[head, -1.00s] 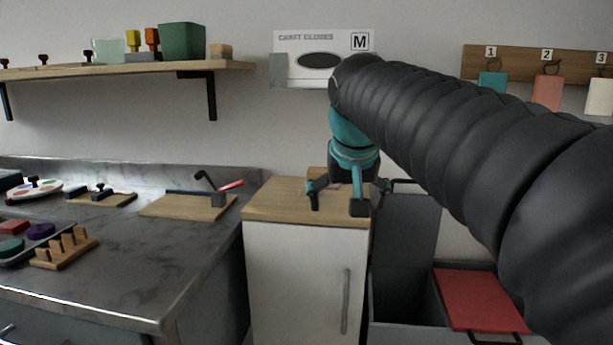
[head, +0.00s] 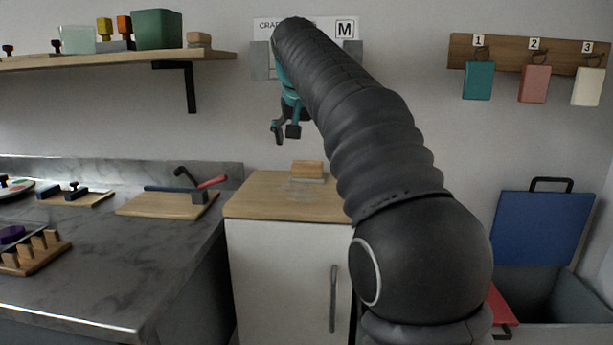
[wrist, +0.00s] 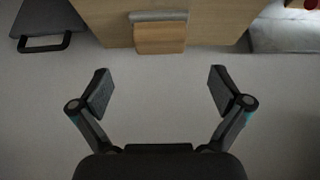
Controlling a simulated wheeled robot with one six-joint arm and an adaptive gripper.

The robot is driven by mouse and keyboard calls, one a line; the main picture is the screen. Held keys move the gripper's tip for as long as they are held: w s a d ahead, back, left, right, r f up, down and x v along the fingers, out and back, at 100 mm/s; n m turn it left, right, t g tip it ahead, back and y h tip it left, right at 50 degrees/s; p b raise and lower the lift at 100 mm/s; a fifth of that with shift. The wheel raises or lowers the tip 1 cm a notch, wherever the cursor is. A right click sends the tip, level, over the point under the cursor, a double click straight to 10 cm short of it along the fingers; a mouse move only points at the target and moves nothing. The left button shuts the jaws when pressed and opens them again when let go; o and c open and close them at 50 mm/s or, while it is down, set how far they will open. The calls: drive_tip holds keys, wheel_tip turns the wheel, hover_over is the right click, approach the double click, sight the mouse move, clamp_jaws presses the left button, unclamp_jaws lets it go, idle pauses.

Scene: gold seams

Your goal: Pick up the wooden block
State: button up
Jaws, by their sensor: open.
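A wooden block (head: 307,168) sits on a grey strip on the cabinet top (head: 265,198), near its back edge. In the wrist view the wooden block (wrist: 160,38) lies at the top, beyond my fingertips, with the grey strip beside it. My gripper (head: 285,131) is raised in front of the wall, above and to the left of the block in the head view. In the wrist view my gripper (wrist: 160,92) is open, with nothing between its fingers. My arm hides part of the wall and the cabinet's right side.
A second small wooden block (head: 198,40) stands on the wall shelf (head: 100,60) beside a green container (head: 157,29). A board with a red-handled tool (head: 165,205) lies on the counter at left. A bin with a blue lid (head: 543,226) stands at right.

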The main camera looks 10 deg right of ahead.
sight(307, 162)
drive_tip(key=b+x, duration=0.1)
drive_tip(key=x, duration=0.8)
drive_tip(key=shift+w+d+r, duration=0.1)
drive_tip(key=shift+w, duration=0.1)
drive_tip(key=shift+c, duration=0.3)
drive_tip(key=c, duration=1.2)
drive_tip(key=shift+o, duration=0.2)
drive_tip(key=shift+r, duration=0.1)
